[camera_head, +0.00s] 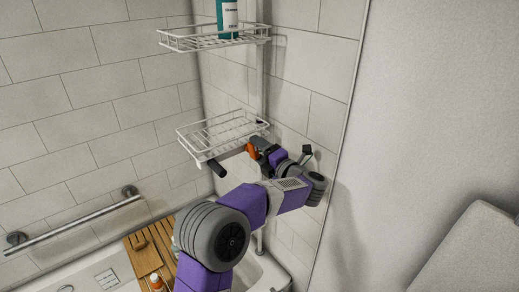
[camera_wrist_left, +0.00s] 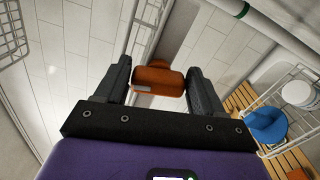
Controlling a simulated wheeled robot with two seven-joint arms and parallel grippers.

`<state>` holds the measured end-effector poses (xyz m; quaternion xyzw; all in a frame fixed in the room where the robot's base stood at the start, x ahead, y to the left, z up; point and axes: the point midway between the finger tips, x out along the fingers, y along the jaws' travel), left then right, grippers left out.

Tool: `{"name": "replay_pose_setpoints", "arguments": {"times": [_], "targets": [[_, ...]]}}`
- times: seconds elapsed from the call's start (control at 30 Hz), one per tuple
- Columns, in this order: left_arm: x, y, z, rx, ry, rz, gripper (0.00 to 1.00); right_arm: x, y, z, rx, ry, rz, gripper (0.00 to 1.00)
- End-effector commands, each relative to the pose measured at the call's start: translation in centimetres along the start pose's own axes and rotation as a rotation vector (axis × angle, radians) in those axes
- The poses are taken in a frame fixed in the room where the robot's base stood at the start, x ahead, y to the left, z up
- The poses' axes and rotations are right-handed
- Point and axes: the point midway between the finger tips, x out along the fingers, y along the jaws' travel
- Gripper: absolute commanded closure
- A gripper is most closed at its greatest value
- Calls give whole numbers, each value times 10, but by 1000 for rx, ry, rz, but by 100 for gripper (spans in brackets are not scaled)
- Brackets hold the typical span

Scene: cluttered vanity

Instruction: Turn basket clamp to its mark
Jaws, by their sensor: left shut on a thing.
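The basket clamp (camera_head: 251,149) is a small orange piece at the right end of the lower wire basket (camera_head: 190,142), by the white pole. In the left wrist view the orange clamp (camera_wrist_left: 158,78) lies between both black fingers, with a pale patch on its lower left. My left gripper (camera_head: 257,147) is shut on it, reaching in from the right side of the basket. A green band (camera_wrist_left: 241,9) shows on a white pole in the left wrist view; I cannot tell if it is the mark. My right gripper is not in view.
An upper wire basket (camera_head: 190,44) holds a teal and white bottle (camera_head: 228,18). A dark cylinder (camera_head: 216,168) hangs at the lower basket's front. Below are a wooden bath tray (camera_head: 142,255), an orange-capped bottle (camera_head: 156,281) and a grab bar (camera_head: 75,225). A wall stands close right.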

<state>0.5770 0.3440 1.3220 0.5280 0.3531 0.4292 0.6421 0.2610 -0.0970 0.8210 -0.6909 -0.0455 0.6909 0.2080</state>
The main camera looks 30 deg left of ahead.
Motion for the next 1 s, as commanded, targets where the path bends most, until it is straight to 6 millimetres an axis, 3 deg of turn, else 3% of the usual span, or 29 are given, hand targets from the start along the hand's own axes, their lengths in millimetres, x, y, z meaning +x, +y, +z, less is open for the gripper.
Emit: {"name": "replay_pose_setpoints", "arguments": {"times": [0.4, 0.97, 1.0], "targets": [[0, -1, 0, 186, -1, 0, 62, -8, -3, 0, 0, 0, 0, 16], [0, -2, 0, 212, -1, 1, 62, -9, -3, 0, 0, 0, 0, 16], [0, -2, 0, 212, -1, 1, 25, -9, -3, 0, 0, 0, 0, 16]]}}
